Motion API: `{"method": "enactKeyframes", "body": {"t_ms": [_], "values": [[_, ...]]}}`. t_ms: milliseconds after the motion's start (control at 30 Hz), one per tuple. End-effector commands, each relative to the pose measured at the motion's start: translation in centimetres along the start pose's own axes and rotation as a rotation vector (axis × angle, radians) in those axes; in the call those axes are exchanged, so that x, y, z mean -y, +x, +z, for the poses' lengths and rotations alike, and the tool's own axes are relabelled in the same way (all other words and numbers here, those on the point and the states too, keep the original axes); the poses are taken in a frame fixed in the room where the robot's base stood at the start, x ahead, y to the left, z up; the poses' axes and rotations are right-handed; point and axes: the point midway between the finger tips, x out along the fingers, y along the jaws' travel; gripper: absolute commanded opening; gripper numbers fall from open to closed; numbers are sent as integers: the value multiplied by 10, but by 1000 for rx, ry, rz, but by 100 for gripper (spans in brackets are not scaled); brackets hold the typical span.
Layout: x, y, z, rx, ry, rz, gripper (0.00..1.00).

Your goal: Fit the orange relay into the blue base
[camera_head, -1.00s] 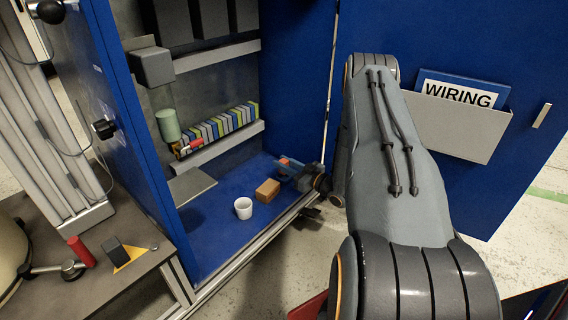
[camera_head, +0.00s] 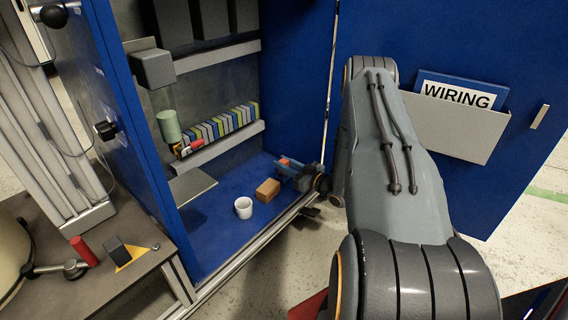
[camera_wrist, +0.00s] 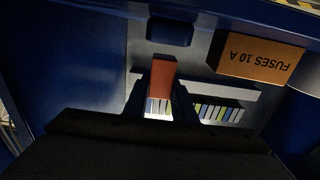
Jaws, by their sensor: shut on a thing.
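My gripper (camera_wrist: 162,100) is shut on the orange relay (camera_wrist: 162,78), which sticks out beyond the fingertips in the wrist view. In the head view, the relay (camera_head: 284,162) is a small orange patch at my gripper (camera_head: 289,170), low inside the cabinet at its right side. A dark blue block (camera_wrist: 170,31), likely the blue base, lies just past the relay's far end in the wrist view, with a small visible gap. Its sockets are too dark to make out. I cannot pick out the base in the head view.
A fuse box (camera_wrist: 259,58) stands beside the relay; it also shows in the head view (camera_head: 268,190). A white cup (camera_head: 243,208) stands nearer the cabinet's front. A terminal row (camera_head: 220,124) runs along the back. The open door with the wiring pocket (camera_head: 455,125) is at right.

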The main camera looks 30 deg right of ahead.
Motion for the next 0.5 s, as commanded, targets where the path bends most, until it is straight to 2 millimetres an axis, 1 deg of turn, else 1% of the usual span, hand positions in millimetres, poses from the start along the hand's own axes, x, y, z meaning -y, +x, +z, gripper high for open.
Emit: {"method": "enactKeyframes", "body": {"t_ms": [333,500], "values": [[0,0,1,0,0,0,6],[0,0,5,0,0,0,6]]}}
